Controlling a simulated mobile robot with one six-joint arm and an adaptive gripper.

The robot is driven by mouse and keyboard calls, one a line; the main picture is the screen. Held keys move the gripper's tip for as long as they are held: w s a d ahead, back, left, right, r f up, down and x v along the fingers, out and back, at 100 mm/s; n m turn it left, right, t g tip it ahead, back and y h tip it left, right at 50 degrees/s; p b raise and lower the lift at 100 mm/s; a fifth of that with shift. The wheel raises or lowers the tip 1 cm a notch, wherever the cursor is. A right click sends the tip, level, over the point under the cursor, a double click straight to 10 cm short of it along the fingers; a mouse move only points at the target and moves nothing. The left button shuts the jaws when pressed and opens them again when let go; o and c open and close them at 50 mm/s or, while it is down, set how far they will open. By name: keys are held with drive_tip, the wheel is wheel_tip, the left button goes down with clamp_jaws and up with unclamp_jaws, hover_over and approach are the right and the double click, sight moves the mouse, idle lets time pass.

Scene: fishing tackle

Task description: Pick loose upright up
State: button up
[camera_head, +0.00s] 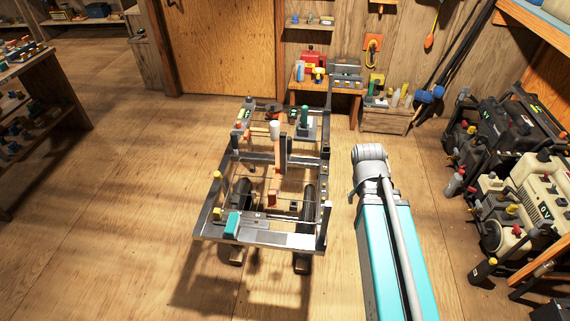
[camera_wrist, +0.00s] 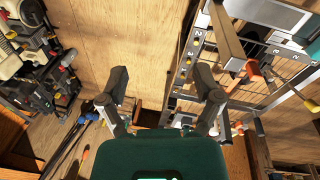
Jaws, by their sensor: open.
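A metal frame cart (camera_head: 270,238) stands on the wooden floor, left of my arm in the head view. Short metal uprights rise from it: one at the front right corner (camera_head: 322,222) and a taller one at the back right (camera_head: 329,95). I cannot tell which upright is the loose one. The wrist view shows part of the cart's rail (camera_wrist: 187,50) at the right, tilted in the picture. My gripper (camera_wrist: 160,82) is open and empty there, its two fingers wide apart with plain wood beyond. The gripper does not show in the head view.
Dark and cream machines (camera_head: 520,190) crowd the right side. A wooden crate (camera_head: 383,120) and a small bench (camera_head: 318,85) stand by the back wall. Tools lie on the cart, among them a teal block (camera_head: 232,224). The floor left of the cart is clear.

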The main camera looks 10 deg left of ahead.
drive_tip(key=w+a+f+n+t+h+b, duration=0.2)
drive_tip(key=w+f+n+t+b, duration=0.1)
drive_tip(key=w+n+b, duration=0.3)
drive_tip(key=w+a+f+n+t+h+b, duration=0.1)
drive_tip(key=w+a+f+n+t+b, duration=0.15)
drive_tip(key=w+n+b, duration=0.4)
drive_tip(key=w+a+f+n+t+h+b, duration=0.2)
drive_tip(key=w+f+t+b, duration=0.15)
drive_tip(key=w, duration=0.45)
drive_tip(key=w+a+f+n+t+y+b, duration=0.1)
drive_tip(key=w+a+n+t+b, duration=0.1)
drive_tip(key=a+n, duration=0.4)
drive_tip(key=w+a+f+n+t+y+b, duration=0.1)
drive_tip(key=w+a+n+t+y+b, duration=0.1)
drive_tip(key=a+n+b, duration=0.4)
drive_tip(key=w+a+f+n+t+y+b, duration=0.1)
drive_tip(key=w+a+n+t+b, duration=0.3)
drive_tip(key=a, duration=0.6)
drive_tip(key=shift+w+f+n+y+b, duration=0.2)
drive_tip(key=shift+w+n+y+b, duration=0.6)
drive_tip(key=shift+w+n, duration=0.5)
drive_tip(key=shift+s+f, duration=0.15)
drive_tip(key=shift+s, duration=0.05)
drive_tip(key=b, duration=0.8)
approach(283, 156)
drive_tip(key=w, duration=0.4)
drive_tip(key=shift+w, duration=0.1)
drive_tip(key=shift+w+d, duration=0.15)
drive_tip(key=shift+w, duration=3.5)
